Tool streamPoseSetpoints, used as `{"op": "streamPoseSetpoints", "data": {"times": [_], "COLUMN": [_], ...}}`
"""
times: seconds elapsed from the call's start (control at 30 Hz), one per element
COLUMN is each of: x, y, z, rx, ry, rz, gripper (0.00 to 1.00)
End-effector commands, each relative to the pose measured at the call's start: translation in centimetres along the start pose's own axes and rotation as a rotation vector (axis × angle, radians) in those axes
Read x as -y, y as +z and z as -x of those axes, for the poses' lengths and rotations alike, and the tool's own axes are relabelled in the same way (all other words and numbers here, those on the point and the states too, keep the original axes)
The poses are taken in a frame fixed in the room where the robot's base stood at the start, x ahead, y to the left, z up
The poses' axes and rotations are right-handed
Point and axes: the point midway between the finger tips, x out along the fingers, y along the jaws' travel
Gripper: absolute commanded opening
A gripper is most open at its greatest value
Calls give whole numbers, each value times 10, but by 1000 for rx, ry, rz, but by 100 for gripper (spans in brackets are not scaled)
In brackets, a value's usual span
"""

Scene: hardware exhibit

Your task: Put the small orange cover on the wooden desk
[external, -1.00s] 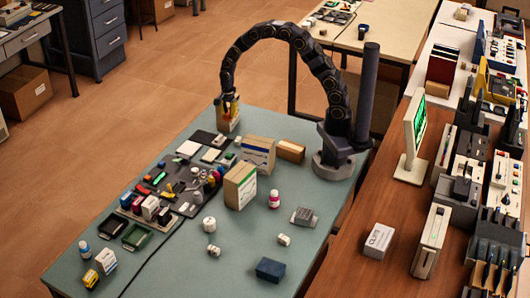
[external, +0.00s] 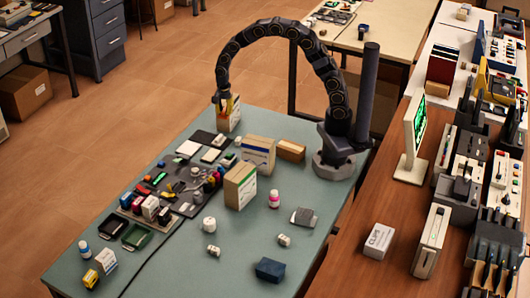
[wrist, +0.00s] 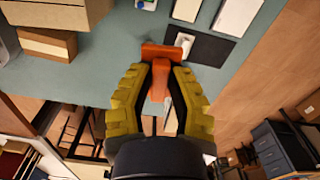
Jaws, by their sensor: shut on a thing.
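The small orange cover (wrist: 160,53) is between the yellow fingertips of my gripper (wrist: 160,68) in the wrist view. My gripper is shut on it. The cover is too small there to make out clearly. The wooden desk (external: 345,270) with a brown top is on the right, across from the teal table.
Tall boxes (external: 240,186) and several small parts stand on the teal table. My arm arches over its far end. On the wooden desk are a white box (external: 379,241), an upright beige unit (external: 430,240) and a monitor (external: 412,145). Bare wood shows around the white box.

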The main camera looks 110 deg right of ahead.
Motion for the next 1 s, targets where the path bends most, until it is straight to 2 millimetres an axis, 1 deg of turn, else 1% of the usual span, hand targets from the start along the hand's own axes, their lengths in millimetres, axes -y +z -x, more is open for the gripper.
{"op": "streamPoseSetpoints", "data": {"times": [0.03, 0.07, 0.17, 0.2, 0.27, 0.3, 0.37, 0.4, 0.47, 0.5, 0.57, 0.6, 0.67, 0.7, 0.77, 0.8, 0.87, 0.9, 0.97, 1.0], "x": [-3, -5, -17, -24, -36, -46, -62, -74, -94, -108, -131, -146, -172, -189, -217, -236, -265, -285, -315, -336], "y": [18, 28, 70, 88, 116, 136, 163, 181, 206, 222, 244, 258, 277, 289, 304, 314, 326, 333, 341, 345], "z": [0, 0, 0, 0, 0, 0, 0, 0, 0, 0, 0, 0, 0, 0, 0, 0, 0, 0, 0, 0], "rx": [-1, -1, 0, 0, 0, 1, 1, 1, 1, 1, 0, 1, 2, 2, 1, 2, 1, 1, 2, 2], "ry": [0, 0, 0, 0, 0, 0, 1, 0, 0, 0, 0, 0, 1, 1, 0, 0, -1, -1, 0, 0], "rz": [38, 60, 146, 185, 249, 292, 356, 399, 464, 507, 572, 614, 678, 720, 785, 828, 893, 936, 998, 1041], "gripper": [0, 0, 0, 0, 0, 0, 0, 0, 0, 0, 0, 0, 0, 0, 0, 0, 0, 0, 0, 0]}}
